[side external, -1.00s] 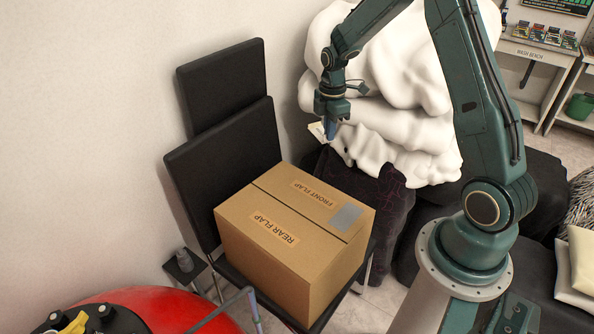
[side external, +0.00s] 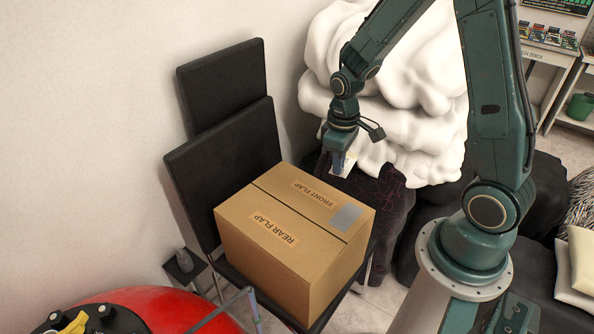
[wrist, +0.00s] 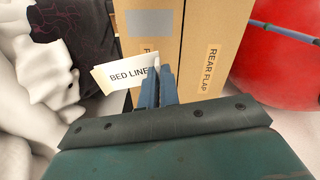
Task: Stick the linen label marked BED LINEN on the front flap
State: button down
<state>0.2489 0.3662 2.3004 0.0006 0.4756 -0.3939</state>
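The white label marked BED LINEN (wrist: 110,76) is pinched by its edge in my gripper (wrist: 157,82), whose blue fingers are shut on it and cover the end of the text. In the side view my gripper (side external: 340,152) holds the label (side external: 349,163) in the air, beyond and above the far edge of the cardboard box. The front flap (side external: 284,184) is the far half of the closed box top. It bears a FRONT FLAP sign and a grey patch (side external: 346,217). In the wrist view the front flap (wrist: 165,35) shows behind the label, apart from it.
The rear flap (side external: 250,238) is the near half of the box top. The box rests on a black chair (side external: 225,155) against the wall. A heap of white bedding (side external: 405,100) stands behind my gripper. A red rounded tank (side external: 165,306) is at the lower left.

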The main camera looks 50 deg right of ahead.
jog(key=shift+s+a+m, duration=1.1)
jog(key=shift+s+m, duration=0.1)
jog(key=shift+s, duration=0.2)
send_over(338, 226)
jog(key=shift+f, duration=2.55)
jog(key=shift+f, duration=0.15)
jog(key=shift+f, duration=4.45)
jog(key=shift+f, duration=0.5)
jog(key=c, duration=1.6)
grip_release()
jog(key=shift+o, duration=0.2)
jog(key=shift+w+r, duration=0.1)
jog(key=shift+r, duration=0.1)
notch_tip(338, 226, up, 13)
jog(key=shift+r, duration=0.2)
